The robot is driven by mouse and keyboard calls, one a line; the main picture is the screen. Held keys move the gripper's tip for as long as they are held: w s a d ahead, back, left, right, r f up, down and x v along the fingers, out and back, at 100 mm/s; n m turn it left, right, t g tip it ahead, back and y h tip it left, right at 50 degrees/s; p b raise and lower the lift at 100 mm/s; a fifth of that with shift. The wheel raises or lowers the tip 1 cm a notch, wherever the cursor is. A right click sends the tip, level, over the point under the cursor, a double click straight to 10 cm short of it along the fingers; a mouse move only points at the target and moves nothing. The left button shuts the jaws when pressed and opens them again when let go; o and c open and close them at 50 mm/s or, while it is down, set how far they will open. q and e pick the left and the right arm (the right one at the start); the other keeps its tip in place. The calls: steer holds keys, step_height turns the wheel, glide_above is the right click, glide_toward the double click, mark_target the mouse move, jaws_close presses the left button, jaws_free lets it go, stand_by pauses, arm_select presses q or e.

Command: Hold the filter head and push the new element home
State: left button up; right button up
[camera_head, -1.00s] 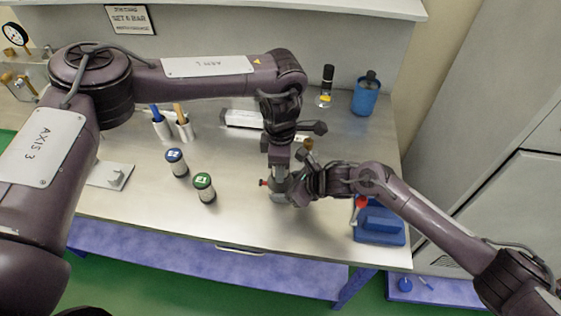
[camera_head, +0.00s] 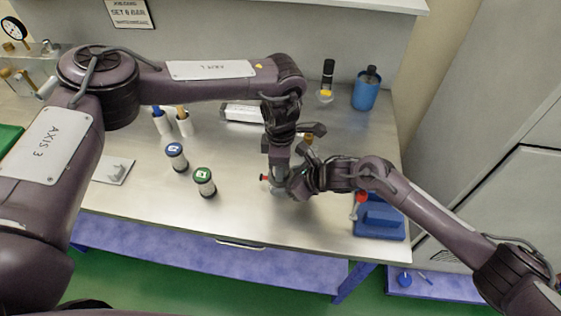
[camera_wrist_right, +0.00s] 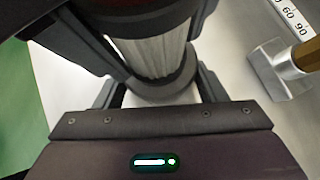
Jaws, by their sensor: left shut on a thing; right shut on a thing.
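A small grey filter head (camera_head: 277,188) with a red knob on its left side stands near the middle of the bench, mostly hidden by my grippers. My left gripper (camera_head: 279,172) comes down on it from above and is shut on it. My right gripper (camera_head: 297,185) reaches in from the right, close beside the left one. Whether the element is seated is hidden.
A blue-capped canister (camera_head: 177,157) and a green-capped canister (camera_head: 205,182) stand to the left. A blue stand (camera_head: 380,219) with a red part is at right. The front middle is clear.

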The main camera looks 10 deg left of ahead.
arm_select(q)
steer(key=o, duration=1.1)
steer(key=shift+c, duration=0.2)
arm_select(e)
steer(key=shift+a, duration=0.1)
arm_select(q)
steer(key=shift+r, duration=3.5)
step_height(320, 180, up, 12)
arm_select(e)
steer(key=o, duration=1.1)
